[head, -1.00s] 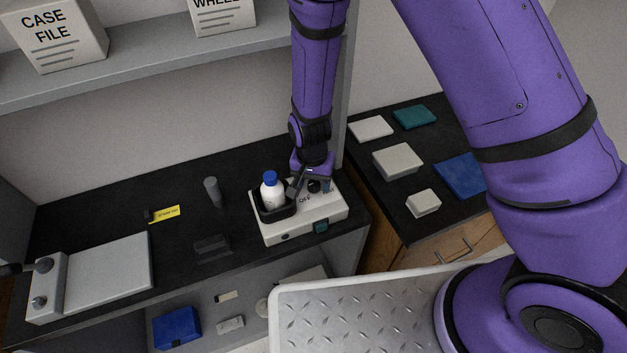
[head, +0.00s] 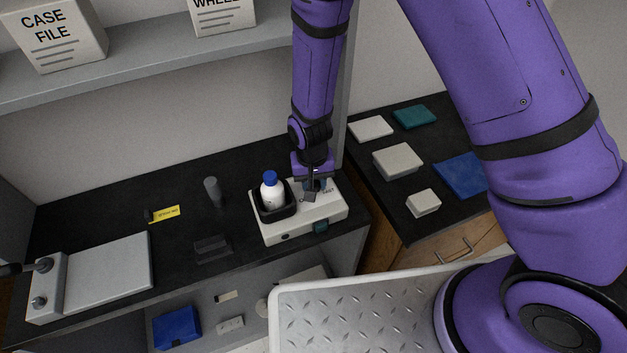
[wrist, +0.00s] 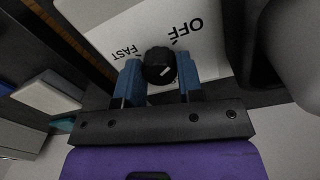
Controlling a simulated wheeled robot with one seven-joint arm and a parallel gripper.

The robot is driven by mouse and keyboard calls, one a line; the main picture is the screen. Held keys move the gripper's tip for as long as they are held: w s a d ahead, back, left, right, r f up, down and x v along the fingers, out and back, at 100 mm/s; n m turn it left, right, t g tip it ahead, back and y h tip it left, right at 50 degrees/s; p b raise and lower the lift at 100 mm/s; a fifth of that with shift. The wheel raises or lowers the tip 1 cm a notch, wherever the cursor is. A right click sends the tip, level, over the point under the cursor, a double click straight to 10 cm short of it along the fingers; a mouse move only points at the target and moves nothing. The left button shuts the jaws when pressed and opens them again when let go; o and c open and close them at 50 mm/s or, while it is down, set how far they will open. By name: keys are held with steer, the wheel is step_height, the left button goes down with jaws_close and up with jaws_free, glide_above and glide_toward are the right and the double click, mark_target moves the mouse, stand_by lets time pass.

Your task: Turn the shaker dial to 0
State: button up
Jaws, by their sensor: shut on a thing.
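The shaker (head: 290,229) is a white box on the black bench, with a black tray holding a blue-capped white bottle (head: 271,192). Its black dial (wrist: 158,62) shows in the wrist view, with a short white mark on its lower right part. The printed words OFF (wrist: 182,29) and FAST (wrist: 127,50) stand on the panel beside it; I see no legible 0. My gripper (wrist: 160,75) is shut on the dial, one blue finger on each side. In the head view my gripper (head: 314,190) comes down from above and mostly hides the dial.
A flat grey plate device (head: 105,274) is at far left. A shelf with boxes hangs above. A second counter with several blocks is on the right.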

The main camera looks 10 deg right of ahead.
steer(key=o, duration=0.9)
steer(key=r, duration=1)
steer(key=shift+a+r, duration=0.2)
steer(key=shift+r, duration=0.2)
